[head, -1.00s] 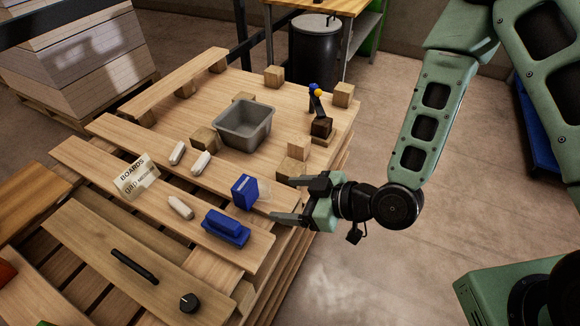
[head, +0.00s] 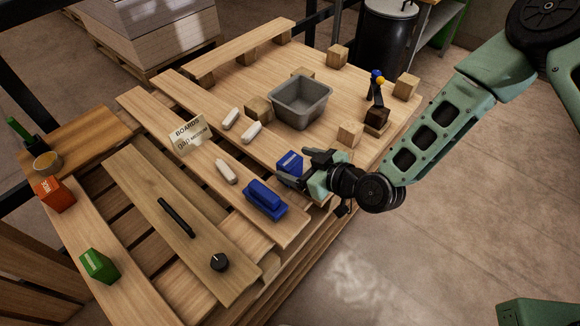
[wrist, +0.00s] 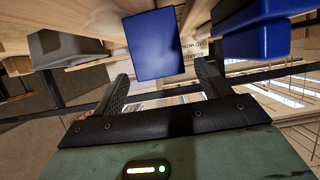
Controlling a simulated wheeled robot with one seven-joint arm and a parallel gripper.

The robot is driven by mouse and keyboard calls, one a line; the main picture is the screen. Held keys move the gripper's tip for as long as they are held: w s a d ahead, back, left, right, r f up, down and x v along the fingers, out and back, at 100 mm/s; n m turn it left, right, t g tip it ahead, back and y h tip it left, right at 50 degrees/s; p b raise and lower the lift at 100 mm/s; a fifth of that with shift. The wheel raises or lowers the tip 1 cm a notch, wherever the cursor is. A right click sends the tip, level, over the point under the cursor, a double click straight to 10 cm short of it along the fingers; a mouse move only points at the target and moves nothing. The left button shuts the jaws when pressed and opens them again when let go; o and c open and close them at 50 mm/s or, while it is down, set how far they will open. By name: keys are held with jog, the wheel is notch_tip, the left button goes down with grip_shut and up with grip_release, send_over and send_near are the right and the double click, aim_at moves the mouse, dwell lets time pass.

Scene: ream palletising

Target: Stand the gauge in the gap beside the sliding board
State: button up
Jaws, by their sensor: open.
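A blue block with a pale label (head: 289,163) stands on a pallet board; it is a possible gauge, though its label is unreadable. My gripper (head: 297,167) is open around or just short of this block, with a finger overlapping it. In the wrist view the plain blue face (wrist: 154,45) shows ahead, between the open fingers (wrist: 163,85). The board with a black bar handle and a knob (head: 150,190) looks like the sliding board. Dark gaps run along both its sides. An orange block (head: 54,194) and a green block (head: 99,265), both labelled, stand on the board left of it.
A blue handled object (head: 265,199) sits close to the gripper, also in the wrist view (wrist: 262,30). A "BOARDS" card (head: 189,135), white pieces (head: 227,171), a grey bin (head: 300,102) and wooden blocks (head: 350,133) share the pallet.

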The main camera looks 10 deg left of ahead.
aim_at(285, 160)
jog(key=x, duration=0.5)
jog(key=shift+s+f+p, duration=0.1)
jog(key=shift+p, duration=0.25)
jog(key=c, duration=1.2)
notch_tip(285, 160, up, 10)
jog(key=shift+d+r, duration=0.1)
jog(key=w+d+f+m+t+h+p, duration=0.1)
jog(key=w+d+f+m+t+h, duration=0.25)
jog(key=d, duration=1.05)
jog(key=w+d+m+t+h+p, duration=0.1)
jog(key=w+d+m+t+h, duration=0.3)
jog(key=d, duration=0.9)
jog(key=d+f+m+g+h, duration=0.1)
jog(key=d+m+h, duration=0.3)
jog(key=d, duration=1)
jog(key=shift+m, duration=0.25)
jog(key=s+r, duration=0.1)
jog(key=s+d+r, duration=0.1)
jog(key=s, duration=0.1)
jog(key=shift+s+d+r, duration=0.1)
jog(key=shift+s, duration=0.2)
